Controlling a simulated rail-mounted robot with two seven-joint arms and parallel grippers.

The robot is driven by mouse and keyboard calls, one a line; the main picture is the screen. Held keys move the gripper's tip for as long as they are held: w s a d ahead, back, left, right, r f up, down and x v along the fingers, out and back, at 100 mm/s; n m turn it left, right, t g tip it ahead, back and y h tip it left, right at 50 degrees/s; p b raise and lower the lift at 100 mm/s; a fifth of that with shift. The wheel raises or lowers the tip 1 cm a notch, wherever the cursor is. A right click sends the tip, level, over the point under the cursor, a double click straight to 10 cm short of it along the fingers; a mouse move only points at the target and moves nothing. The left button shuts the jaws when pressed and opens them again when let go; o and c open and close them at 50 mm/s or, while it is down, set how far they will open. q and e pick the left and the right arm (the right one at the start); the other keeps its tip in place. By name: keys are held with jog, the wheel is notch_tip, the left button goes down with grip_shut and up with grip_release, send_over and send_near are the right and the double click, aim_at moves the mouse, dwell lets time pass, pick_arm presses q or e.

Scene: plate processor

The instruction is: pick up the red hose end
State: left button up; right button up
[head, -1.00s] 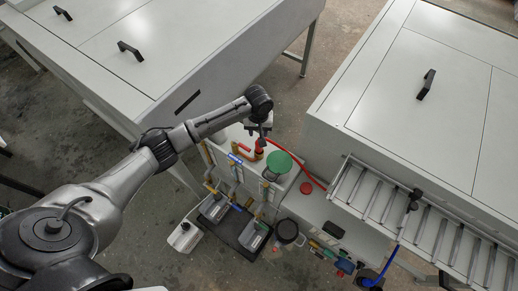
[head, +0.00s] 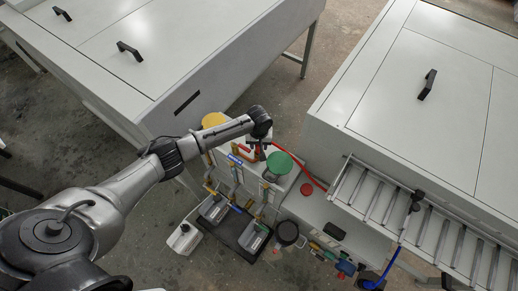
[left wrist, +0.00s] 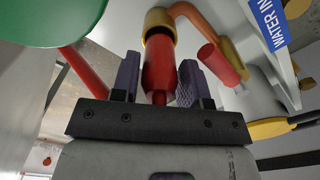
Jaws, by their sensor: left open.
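The red hose end (left wrist: 160,70) shows in the left wrist view as a red cylinder below a brass collar (left wrist: 159,25). My left gripper (left wrist: 158,85) is open, with one dark finger on each side of the red cylinder. Small gaps seem to remain beside it, and I cannot tell whether either finger touches. In the head view my left gripper (head: 256,152) is over the fittings beside the green disc, and it largely hides the hose end. A red hose (head: 309,176) runs from there to the lower right. My right gripper is not in view.
A green disc (head: 280,162) is close to the gripper, and a yellow disc (head: 213,119) lies up-left. An orange pipe (left wrist: 205,20), another red cylinder (left wrist: 217,62) and a blue "WATER IN" label (left wrist: 268,20) are close by. A roller rack (head: 375,192) stands at the right.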

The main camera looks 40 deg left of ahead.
pick_arm(q)
jog(key=c, duration=0.6)
jog(key=shift+c, duration=0.2)
jog(key=shift+r, duration=0.1)
notch_tip(320, 180, up, 37)
jog(key=p, duration=1.4)
jog(key=shift+f, duration=0.2)
jog(key=shift+d+r, duration=0.1)
